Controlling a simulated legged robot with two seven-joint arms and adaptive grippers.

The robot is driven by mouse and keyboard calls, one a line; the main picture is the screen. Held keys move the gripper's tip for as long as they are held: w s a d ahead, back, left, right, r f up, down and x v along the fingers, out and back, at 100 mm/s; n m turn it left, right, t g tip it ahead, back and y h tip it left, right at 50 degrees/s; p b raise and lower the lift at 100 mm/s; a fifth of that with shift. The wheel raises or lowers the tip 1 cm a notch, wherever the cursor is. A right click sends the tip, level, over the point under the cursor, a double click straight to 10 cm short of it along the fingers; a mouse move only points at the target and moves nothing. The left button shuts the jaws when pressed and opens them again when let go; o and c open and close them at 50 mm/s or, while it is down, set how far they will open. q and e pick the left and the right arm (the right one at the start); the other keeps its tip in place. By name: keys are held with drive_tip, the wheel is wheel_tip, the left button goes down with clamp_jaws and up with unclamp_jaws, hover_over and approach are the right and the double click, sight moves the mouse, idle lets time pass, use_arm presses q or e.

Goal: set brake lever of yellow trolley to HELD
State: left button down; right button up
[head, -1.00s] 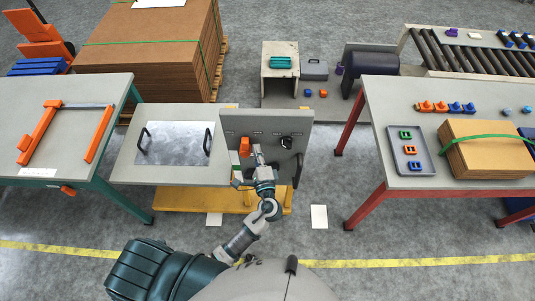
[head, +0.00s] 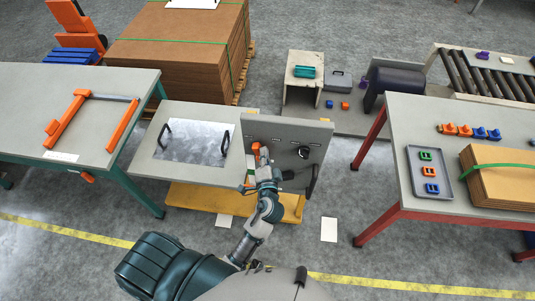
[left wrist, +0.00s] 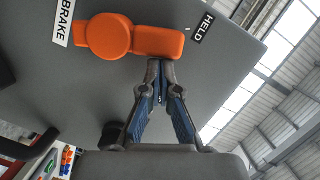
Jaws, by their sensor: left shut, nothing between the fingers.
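The brake lever (left wrist: 132,38) is orange, with a round hub and an arm on the trolley's grey upright panel (left wrist: 60,95). In the left wrist view its arm points right, its end close beside the HELD label (left wrist: 203,28); the BRAKE label (left wrist: 64,22) is beyond the hub. In the head view the lever (head: 256,150) is small and partly hidden by my gripper. My left gripper (left wrist: 161,64) is shut and empty, its tips at the lever arm's lower edge; I cannot tell whether they touch. It also shows in the head view (head: 264,156). The yellow trolley base (head: 190,197) is below. My right gripper is out of view.
A black knob (head: 304,152) and a dark handle (head: 312,181) are on the panel, right of my gripper. A metal plate with two handles (head: 192,142) lies on the trolley top.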

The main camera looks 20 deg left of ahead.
use_arm(q)
drive_tip(key=shift+s+a+n, duration=0.1)
drive_tip(key=shift+a+n, duration=0.2)
drive_tip(key=shift+n, duration=0.1)
drive_tip(key=shift+a+n+h, duration=0.25)
drive_tip(key=shift+n+h, duration=0.05)
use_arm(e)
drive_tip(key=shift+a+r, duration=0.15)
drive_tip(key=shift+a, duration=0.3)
use_arm(q)
drive_tip(key=shift+r, duration=0.1)
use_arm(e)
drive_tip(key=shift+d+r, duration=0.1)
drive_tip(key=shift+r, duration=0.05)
